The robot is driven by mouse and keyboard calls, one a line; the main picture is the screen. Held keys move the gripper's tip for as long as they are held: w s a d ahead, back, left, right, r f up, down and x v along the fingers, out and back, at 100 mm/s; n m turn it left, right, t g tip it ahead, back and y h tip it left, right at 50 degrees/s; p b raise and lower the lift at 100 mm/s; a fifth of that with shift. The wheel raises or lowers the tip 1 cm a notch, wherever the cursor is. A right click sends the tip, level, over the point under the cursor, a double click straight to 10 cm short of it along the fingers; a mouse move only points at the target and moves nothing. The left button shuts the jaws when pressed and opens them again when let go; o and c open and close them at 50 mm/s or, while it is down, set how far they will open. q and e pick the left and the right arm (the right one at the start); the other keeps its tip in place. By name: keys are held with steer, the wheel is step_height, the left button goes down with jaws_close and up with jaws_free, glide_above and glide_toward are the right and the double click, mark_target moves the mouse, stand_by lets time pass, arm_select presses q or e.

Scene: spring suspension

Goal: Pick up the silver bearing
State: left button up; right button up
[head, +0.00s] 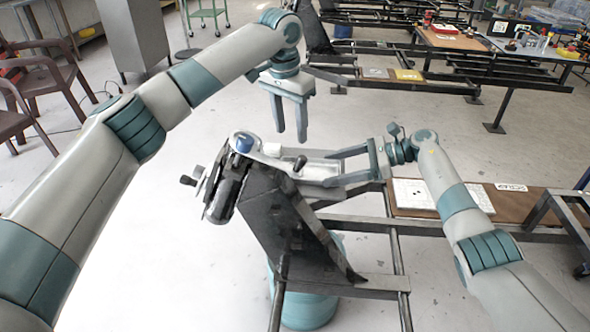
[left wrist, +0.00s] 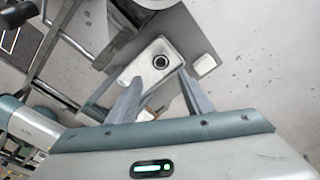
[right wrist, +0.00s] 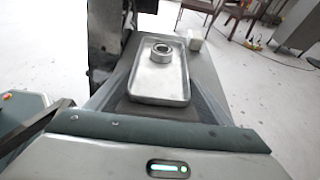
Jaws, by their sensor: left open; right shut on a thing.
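The silver bearing (right wrist: 161,52) is a short ring with a dark hole. It sits upright at the far end of a shallow silver tray (right wrist: 160,85). The left wrist view shows the bearing (left wrist: 160,62) on the tray (left wrist: 135,69), ahead of and between my left fingers. My left gripper (head: 291,135) is open and empty, pointing down above the tray's left end. My right gripper (head: 328,168) is shut on the tray from the right, one finger along each side.
A small white block (right wrist: 194,40) is beside the tray's far end, on a grey surface. A dark metal stand (head: 275,215) is below. A brown board with a white panel (head: 413,194) lies at right. Chairs (head: 45,70) and workbenches (head: 455,42) are farther back.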

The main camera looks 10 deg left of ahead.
arm_select(q)
steer(key=shift+f, duration=0.15)
steer(key=shift+w+d+f, duration=0.1)
steer(key=shift+w+f, duration=0.05)
steer(key=shift+f, duration=0.95)
steer(key=shift+w+d+f, duration=0.1)
steer(key=shift+f, duration=0.95)
steer(key=shift+w+d+f, duration=0.1)
steer(key=shift+w+f, duration=0.05)
steer(key=shift+f, duration=0.95)
steer(key=shift+f, duration=0.1)
steer(key=shift+w+d+f, duration=0.1)
steer(key=shift+w+f, duration=0.05)
steer(key=shift+f, duration=1.1)
steer(key=shift+w+f, duration=0.15)
steer(key=shift+f, duration=1.1)
steer(key=shift+c, duration=0.3)
steer(key=c, duration=0.8)
